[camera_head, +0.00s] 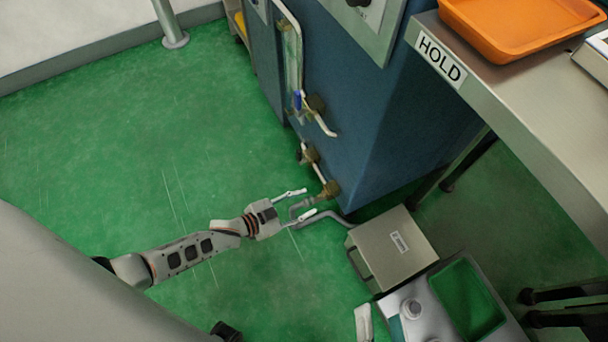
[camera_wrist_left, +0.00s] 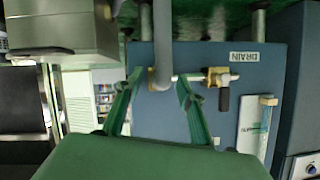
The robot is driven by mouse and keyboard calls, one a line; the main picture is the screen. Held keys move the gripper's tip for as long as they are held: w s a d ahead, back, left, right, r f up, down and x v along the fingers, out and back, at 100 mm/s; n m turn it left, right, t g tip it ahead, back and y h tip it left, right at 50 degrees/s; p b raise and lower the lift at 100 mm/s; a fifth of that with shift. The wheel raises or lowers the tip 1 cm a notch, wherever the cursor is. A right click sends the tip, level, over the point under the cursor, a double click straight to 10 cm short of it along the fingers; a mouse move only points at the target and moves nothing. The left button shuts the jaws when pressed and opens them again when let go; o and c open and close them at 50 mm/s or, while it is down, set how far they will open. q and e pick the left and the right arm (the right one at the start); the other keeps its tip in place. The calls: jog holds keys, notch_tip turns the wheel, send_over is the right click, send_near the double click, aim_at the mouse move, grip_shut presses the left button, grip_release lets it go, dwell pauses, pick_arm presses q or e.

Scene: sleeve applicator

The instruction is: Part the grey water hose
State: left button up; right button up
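The grey water hose (camera_head: 328,214) runs along the floor to the brass drain fitting (camera_head: 330,190) low on the blue machine. My left gripper (camera_head: 304,205) is open, with its fingers on either side of the hose's end near the fitting. In the left wrist view the hose (camera_wrist_left: 162,45) hangs from the top between the two spread fingers (camera_wrist_left: 158,98); a visible gap lies on each side. A pale pipe links its end area to the brass fitting (camera_wrist_left: 216,77). The hose and fitting appear joined. I cannot identify my right gripper in either view.
A grey metal box (camera_head: 392,247) stands right of the hose. A steel table (camera_head: 520,120) stands right. The green floor at left is clear.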

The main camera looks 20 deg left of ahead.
pick_arm(q)
jog(key=shift+w+d+r, duration=0.1)
jog(key=shift+w, duration=0.05)
jog(key=v, duration=1.2)
dwell(0.5)
